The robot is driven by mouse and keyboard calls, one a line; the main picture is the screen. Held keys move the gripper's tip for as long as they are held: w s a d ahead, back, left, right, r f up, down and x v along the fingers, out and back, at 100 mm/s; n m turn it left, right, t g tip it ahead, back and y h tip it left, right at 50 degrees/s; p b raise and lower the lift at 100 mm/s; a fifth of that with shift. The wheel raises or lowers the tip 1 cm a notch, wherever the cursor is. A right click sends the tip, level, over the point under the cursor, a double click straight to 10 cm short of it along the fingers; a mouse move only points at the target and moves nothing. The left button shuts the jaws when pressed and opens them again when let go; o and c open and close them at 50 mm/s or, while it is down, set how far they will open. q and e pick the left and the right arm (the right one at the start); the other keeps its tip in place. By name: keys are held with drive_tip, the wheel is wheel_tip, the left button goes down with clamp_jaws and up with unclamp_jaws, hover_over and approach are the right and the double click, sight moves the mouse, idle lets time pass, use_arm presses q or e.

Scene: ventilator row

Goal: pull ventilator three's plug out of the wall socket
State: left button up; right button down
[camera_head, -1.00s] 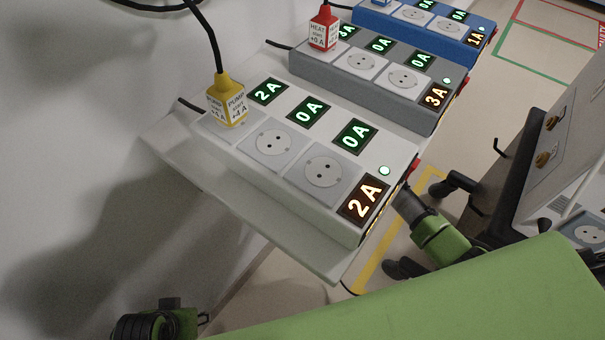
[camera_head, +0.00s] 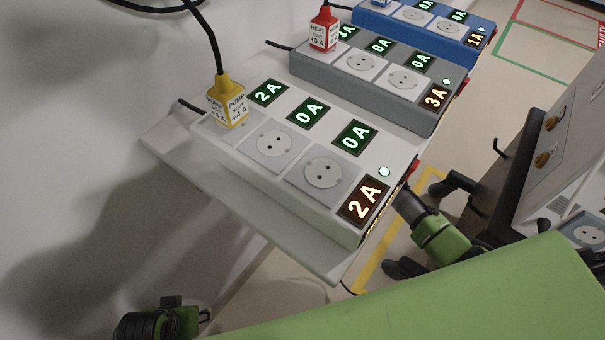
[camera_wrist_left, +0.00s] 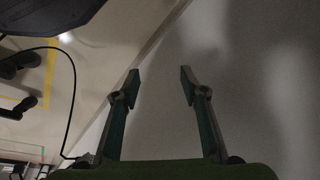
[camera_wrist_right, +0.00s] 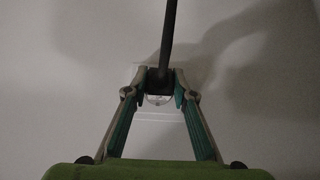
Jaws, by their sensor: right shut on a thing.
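A dark plug (camera_wrist_right: 158,78) with a thick dark cable (camera_wrist_right: 168,30) shows in the right wrist view in front of the wall. My right gripper (camera_wrist_right: 160,90) is shut on this plug, one finger on each side. A pale round socket face (camera_wrist_right: 158,100) shows just below the plug, between the fingers. I cannot tell how far the plug sits in the socket. No label on the plug is readable. My left gripper (camera_wrist_left: 160,84) is open and empty, its fingers apart in front of the plain wall and floor edge. The head view does not show the wall socket or either gripper's fingertips.
A white power strip (camera_head: 300,165) with a yellow PUMP plug (camera_head: 228,105) stands on a shelf (camera_head: 180,165). Behind it are a grey strip (camera_head: 345,85) with a red HEAT plug (camera_head: 323,30) and a blue strip (camera_head: 385,22). A cart (camera_head: 545,150) stands at the right.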

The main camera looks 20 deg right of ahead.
use_arm(q)
drive_tip(key=shift+f, duration=0.2)
use_arm(e)
drive_tip(key=shift+s+f, duration=0.1)
drive_tip(key=shift+d, duration=0.1)
drive_tip(key=shift+s+d, duration=0.15)
drive_tip(key=shift+s, duration=0.1)
drive_tip(key=shift+s+d+p, duration=0.2)
drive_tip(key=shift+s+p, duration=0.05)
drive_tip(key=shift+p, duration=0.05)
use_arm(q)
wheel_tip(320, 180, down, 6)
drive_tip(key=s+p, duration=0.1)
drive_tip(key=shift+f, duration=0.15)
use_arm(e)
drive_tip(key=shift+s+d, duration=0.6)
drive_tip(key=shift+s, duration=0.15)
drive_tip(key=shift+s+d, duration=0.55)
drive_tip(key=shift+s, duration=0.2)
